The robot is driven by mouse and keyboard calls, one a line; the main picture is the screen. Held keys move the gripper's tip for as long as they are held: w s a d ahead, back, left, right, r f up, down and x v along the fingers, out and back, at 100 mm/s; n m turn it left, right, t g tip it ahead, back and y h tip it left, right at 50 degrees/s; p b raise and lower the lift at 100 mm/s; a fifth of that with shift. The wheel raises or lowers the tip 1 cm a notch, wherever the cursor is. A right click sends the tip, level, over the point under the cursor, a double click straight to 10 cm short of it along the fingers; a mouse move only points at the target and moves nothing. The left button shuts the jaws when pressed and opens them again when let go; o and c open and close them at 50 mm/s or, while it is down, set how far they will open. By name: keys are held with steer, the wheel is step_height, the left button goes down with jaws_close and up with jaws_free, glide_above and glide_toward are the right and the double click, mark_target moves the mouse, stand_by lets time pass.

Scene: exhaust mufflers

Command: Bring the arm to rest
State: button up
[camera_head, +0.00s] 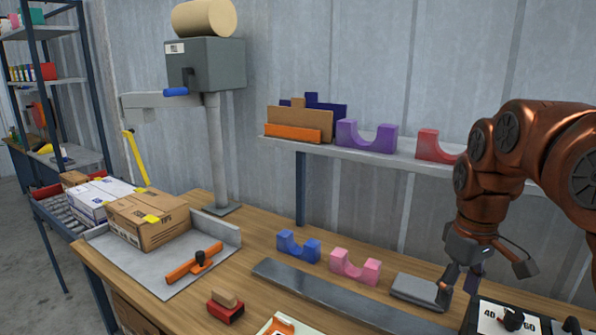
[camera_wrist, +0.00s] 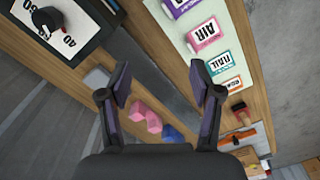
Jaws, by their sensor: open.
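My copper-coloured arm (camera_head: 487,180) reaches in from the right in the head view, bent downward over the right part of the workbench. My gripper (camera_head: 484,280) hangs at its end with the jaws spread and empty. In the wrist view, the two fingers of my gripper (camera_wrist: 160,84) stand well apart, with bench surface visible between them. The workbench (camera_head: 250,278) lies below. A flat grey block (camera_head: 418,290) lies just left of the gripper in the head view. A pink cradle (camera_head: 355,266) and a blue cradle (camera_head: 298,246) stand further left.
A dial panel (camera_head: 490,318) marked with numbers sits close below the gripper. The wall shelf (camera_head: 408,160) holds a purple cradle (camera_head: 366,136) and a red cradle (camera_head: 436,147) near the arm. A long grey strip (camera_head: 335,300), a carton (camera_head: 150,222) and a post-mounted machine (camera_head: 207,64) stand leftward.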

steer(key=s+a+f+m, duration=0.1)
steer(key=s+a+f, duration=0.2)
steer(key=s, duration=0.4)
steer(key=s+a+f+m+g+p, duration=0.1)
steer(key=s+a+f, duration=0.3)
steer(key=s+a, duration=0.2)
steer(key=s+a+f+m+p, duration=0.1)
steer(key=s+a+f, duration=0.2)
steer(key=s+a, duration=0.2)
steer(key=s, duration=0.3)
steer(key=shift+s+f+m+g, duration=0.15)
steer(key=shift+m+g, duration=0.15)
steer(key=shift+m, duration=0.1)
